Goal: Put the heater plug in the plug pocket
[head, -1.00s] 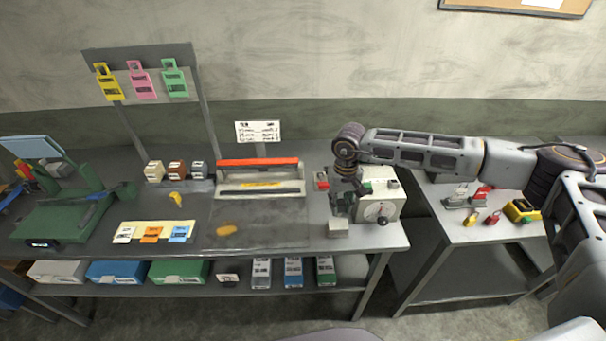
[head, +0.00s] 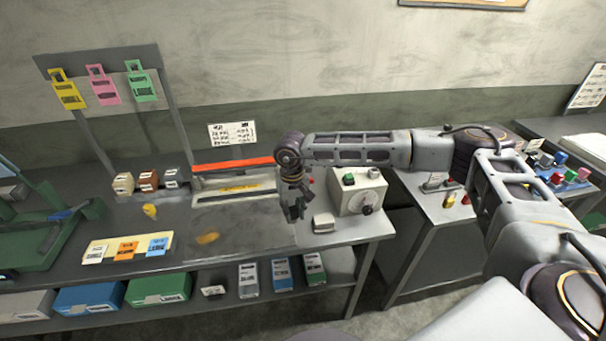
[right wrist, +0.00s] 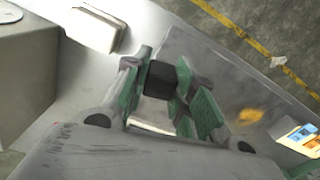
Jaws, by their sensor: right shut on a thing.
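My right gripper (head: 297,212) is over the front right part of the table, left of a pale grey block. In the right wrist view its green-padded fingers (right wrist: 166,84) are shut on a small black block, which I take for the heater plug (right wrist: 160,79). In the head view the plug cannot be made out against the dark fingers. The pale grey block (head: 323,223) stands apart from the fingers and also shows in the right wrist view (right wrist: 99,29). I cannot tell whether it is the plug pocket. My left gripper is not in view.
A cream box (head: 350,203) with a dial and green button stands right of the gripper. A sealer with a red-orange bar (head: 232,165) is behind and left. Coloured cards (head: 128,247) lie further left. The table front between cards and gripper is mostly clear.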

